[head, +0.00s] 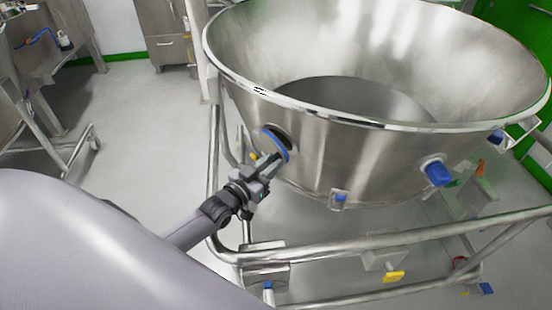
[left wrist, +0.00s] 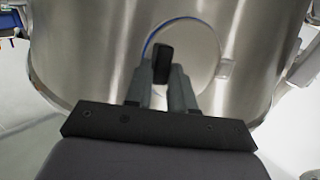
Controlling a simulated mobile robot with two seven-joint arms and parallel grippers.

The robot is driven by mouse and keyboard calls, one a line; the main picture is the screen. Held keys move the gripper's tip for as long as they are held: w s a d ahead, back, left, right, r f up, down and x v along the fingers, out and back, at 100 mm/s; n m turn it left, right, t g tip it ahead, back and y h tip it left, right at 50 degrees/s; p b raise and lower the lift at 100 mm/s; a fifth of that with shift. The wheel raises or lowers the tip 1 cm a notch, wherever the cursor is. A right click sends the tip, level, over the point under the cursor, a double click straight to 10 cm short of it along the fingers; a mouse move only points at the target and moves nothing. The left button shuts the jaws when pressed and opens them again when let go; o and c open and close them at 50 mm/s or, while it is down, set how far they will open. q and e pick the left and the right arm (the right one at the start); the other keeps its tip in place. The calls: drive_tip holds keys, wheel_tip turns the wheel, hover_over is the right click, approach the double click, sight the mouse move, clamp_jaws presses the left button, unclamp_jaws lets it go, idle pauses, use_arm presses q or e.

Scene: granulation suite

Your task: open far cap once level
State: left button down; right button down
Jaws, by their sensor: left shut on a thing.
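A large steel bowl (head: 340,165) stands open at the top in a tubular frame. On its left side is a round steel cap with a blue edge (head: 272,142); a dark patch shows beside that edge. In the left wrist view the round cap (left wrist: 199,62) shows its blue edge on the left. My left gripper (head: 272,161) is at this cap, its fingers (left wrist: 163,76) shut on the cap's black knob (left wrist: 163,54). Whether the cap sits flush or stands off the wall I cannot tell for sure. My right gripper is not in view.
Blue fittings (head: 437,173) stick out of the bowl's wall to the right. The frame's rail (head: 400,250) runs below and in front of the bowl. A yellow pedal (head: 393,277) is low at the front. Open floor (head: 140,110) lies to the left, with a steel cabinet (head: 168,50) behind.

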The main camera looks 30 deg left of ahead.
use_arm(q)
drive_tip(key=shift+s+a+f+p, duration=0.1)
drive_tip(key=shift+s+a, duration=0.35)
drive_tip(key=shift+a, duration=0.35)
drive_tip(key=shift+s+a+f+p, duration=0.1)
drive_tip(key=shift+s+a, duration=0.3)
drive_tip(key=shift+a, duration=0.45)
drive_tip(key=shift+s+a+p, duration=0.1)
drive_tip(key=shift+s+a, duration=0.35)
drive_tip(key=shift+a, duration=0.35)
drive_tip(key=c, duration=1.1)
unclamp_jaws()
drive_tip(key=shift+a, duration=0.1)
drive_tip(key=shift+o, duration=0.3)
drive_tip(key=shift+w+a+f, duration=0.1)
drive_tip(key=shift+f, duration=0.05)
wheel_tip(320, 180, up, 20)
drive_tip(key=d+p, duration=0.1)
drive_tip(key=p, duration=0.2)
drive_tip(key=shift+s, duration=0.2)
